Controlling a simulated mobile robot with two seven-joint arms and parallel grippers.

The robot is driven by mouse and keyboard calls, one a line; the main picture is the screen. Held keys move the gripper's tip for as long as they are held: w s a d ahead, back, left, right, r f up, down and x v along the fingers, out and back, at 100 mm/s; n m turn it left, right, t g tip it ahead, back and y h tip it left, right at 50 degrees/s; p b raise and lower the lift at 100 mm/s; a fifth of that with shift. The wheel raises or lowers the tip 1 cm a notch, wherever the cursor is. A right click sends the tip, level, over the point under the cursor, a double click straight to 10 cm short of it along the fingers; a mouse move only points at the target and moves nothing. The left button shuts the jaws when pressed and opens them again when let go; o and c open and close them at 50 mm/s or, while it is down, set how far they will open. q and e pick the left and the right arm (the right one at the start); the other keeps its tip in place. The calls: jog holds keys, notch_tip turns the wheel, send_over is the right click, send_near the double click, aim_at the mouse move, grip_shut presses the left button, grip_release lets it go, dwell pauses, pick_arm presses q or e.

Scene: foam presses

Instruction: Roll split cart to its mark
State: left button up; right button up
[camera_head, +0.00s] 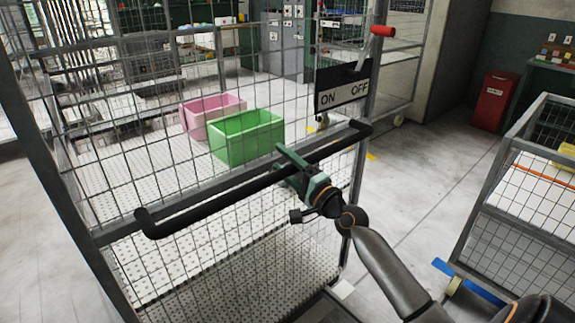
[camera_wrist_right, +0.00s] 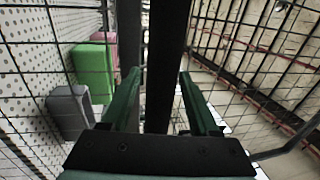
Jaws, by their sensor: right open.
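A wire-mesh cart (camera_head: 96,238) stands right in front of me, with a long black push bar (camera_head: 215,203) across its near side. My right gripper (camera_head: 287,165) is at the right part of this bar. In the right wrist view the dark bar (camera_wrist_right: 163,60) runs between the two green fingers of the open gripper (camera_wrist_right: 165,100), with gaps beside it. Inside the cart are a pink bin (camera_head: 205,108) and a green bin (camera_head: 245,135); a grey bin (camera_wrist_right: 70,110) also shows in the wrist view. My left gripper is out of view.
An ON/OFF plate (camera_head: 343,91) and a red-knobbed lever (camera_head: 383,31) are at the cart's right post. Another mesh cart (camera_head: 530,205) stands at right, with blue tape (camera_head: 470,283) on the floor beside it. A red bin (camera_head: 494,102) is farther back. Floor between the carts is clear.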

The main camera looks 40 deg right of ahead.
pick_arm(q)
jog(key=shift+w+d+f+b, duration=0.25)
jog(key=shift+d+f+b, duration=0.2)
jog(key=shift+b, duration=0.45)
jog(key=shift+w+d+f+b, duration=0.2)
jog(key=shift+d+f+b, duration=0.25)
jog(key=shift+b, duration=0.45)
pick_arm(e)
jog(key=v, duration=1.2)
jog(key=shift+s, duration=0.25)
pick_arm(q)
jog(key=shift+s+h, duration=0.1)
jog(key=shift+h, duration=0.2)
pick_arm(e)
jog(key=shift+f, duration=0.1)
